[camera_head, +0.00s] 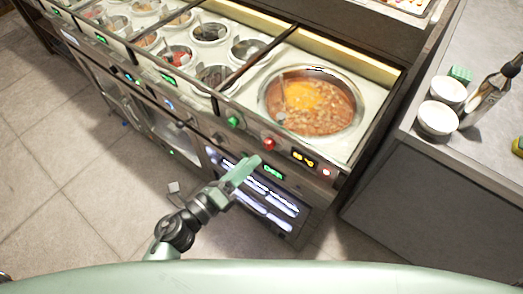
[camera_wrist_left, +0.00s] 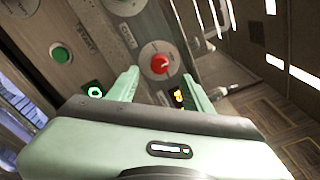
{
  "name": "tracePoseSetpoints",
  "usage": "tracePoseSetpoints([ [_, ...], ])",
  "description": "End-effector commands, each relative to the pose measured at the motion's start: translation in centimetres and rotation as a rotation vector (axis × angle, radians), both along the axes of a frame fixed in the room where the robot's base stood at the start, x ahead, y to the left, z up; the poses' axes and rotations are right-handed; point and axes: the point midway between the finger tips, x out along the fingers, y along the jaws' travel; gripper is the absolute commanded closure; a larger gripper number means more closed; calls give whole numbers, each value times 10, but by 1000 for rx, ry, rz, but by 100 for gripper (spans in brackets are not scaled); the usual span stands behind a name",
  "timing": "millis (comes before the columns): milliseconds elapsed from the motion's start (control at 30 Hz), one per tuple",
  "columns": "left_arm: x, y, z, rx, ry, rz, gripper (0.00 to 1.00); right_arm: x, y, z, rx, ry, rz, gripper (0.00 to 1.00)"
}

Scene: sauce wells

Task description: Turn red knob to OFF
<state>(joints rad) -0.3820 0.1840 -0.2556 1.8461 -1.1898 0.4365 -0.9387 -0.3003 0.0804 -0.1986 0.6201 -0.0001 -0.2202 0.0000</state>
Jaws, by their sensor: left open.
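The red knob (camera_head: 268,143) sits on the front panel of the steel counter, below the large round pot. In the left wrist view the red knob (camera_wrist_left: 160,62) is on a pale round plate with a small white mark on the knob. My left gripper (camera_head: 254,160) is just in front of the panel, below and left of the knob. In the wrist view its two fingers (camera_wrist_left: 159,74) are apart, with the knob beyond and between their tips. I see no contact. The plate's lettering is too small to read. My right gripper is not in view.
A green knob (camera_head: 234,121) is left of the red one; a green button (camera_wrist_left: 61,53) shows in the wrist view. A lit display (camera_head: 304,159) is to the right. The pot (camera_head: 312,104) holds brown food. A grey counter with white bowls (camera_head: 438,118) stands right.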

Motion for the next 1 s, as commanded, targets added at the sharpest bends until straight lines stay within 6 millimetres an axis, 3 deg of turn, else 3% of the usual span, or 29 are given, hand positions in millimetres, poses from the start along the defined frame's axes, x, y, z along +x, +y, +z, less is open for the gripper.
tracePoseSetpoints([
  [167, 24, -20, 3, -5, 1, 2, 50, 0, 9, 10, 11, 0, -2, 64],
  [400, 46, -39, 1, -6, 4, 2, 50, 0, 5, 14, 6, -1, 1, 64],
  [767, 51, -43, 0, -5, 7, 3, 50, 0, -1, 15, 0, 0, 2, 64],
  [933, 51, -43, -1, -5, 7, 3, 97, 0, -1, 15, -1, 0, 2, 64],
  [1000, 51, -43, -1, -5, 7, 3, 100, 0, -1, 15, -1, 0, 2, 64],
])
